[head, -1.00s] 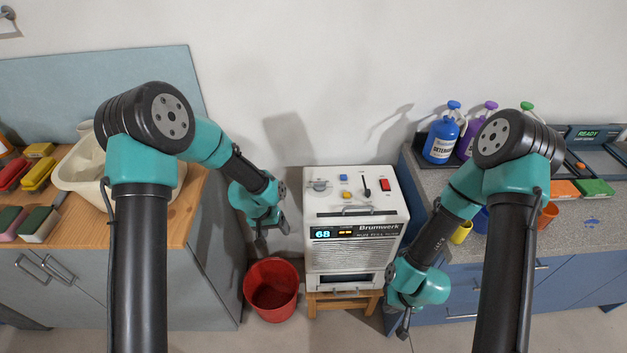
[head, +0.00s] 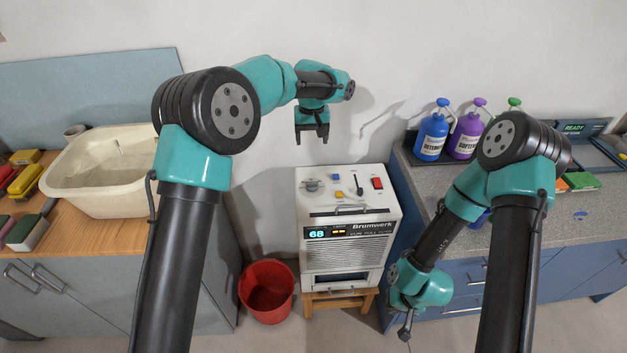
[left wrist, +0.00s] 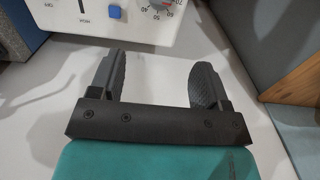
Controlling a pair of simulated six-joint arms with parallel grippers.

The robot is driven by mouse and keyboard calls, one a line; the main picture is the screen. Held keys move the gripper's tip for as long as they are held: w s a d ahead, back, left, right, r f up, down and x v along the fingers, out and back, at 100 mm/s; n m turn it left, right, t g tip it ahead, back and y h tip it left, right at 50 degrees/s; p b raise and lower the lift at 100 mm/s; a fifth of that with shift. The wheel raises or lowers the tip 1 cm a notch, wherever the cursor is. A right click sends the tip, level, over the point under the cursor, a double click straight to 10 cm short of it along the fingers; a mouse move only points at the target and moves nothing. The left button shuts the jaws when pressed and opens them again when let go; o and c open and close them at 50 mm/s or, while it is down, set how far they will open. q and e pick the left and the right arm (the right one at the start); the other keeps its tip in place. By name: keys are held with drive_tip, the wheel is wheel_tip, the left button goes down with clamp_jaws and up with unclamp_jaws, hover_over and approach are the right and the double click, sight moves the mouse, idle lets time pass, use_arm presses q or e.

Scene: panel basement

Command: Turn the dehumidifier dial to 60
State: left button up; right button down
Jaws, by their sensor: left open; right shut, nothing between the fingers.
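The white dehumidifier (head: 350,250) stands on a small wooden stool between the two counters. Its display (head: 317,234) reads 68. The dial (head: 312,185) is at the left of its top panel. In the left wrist view the dial (left wrist: 160,3) is cut by the top edge, with scale numbers beside it; its pointer setting cannot be read. My left gripper (head: 312,140) is open and empty, above and behind the dial, pointing down. Its spread fingers also show in the left wrist view (left wrist: 160,80). My right gripper (head: 405,330) is shut and empty, low at the machine's right.
The top panel also has a blue button (head: 336,177), a yellow button (head: 338,194), a lever (head: 358,184) and a red switch (head: 377,183). A red bucket (head: 267,290) stands on the floor at left. The wall is close behind.

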sight(312, 182)
use_arm(q)
drive_tip(key=shift+f, duration=0.15)
wheel_tip(312, 182, down, 17)
drive_tip(key=shift+f, duration=0.1)
idle(0.6)
drive_tip(key=shift+c, duration=0.4)
drive_tip(key=c, duration=0.8)
drive_tip(key=shift+c, duration=0.2)
drive_tip(key=shift+m, duration=0.4)
drive_tip(key=m, duration=0.8)
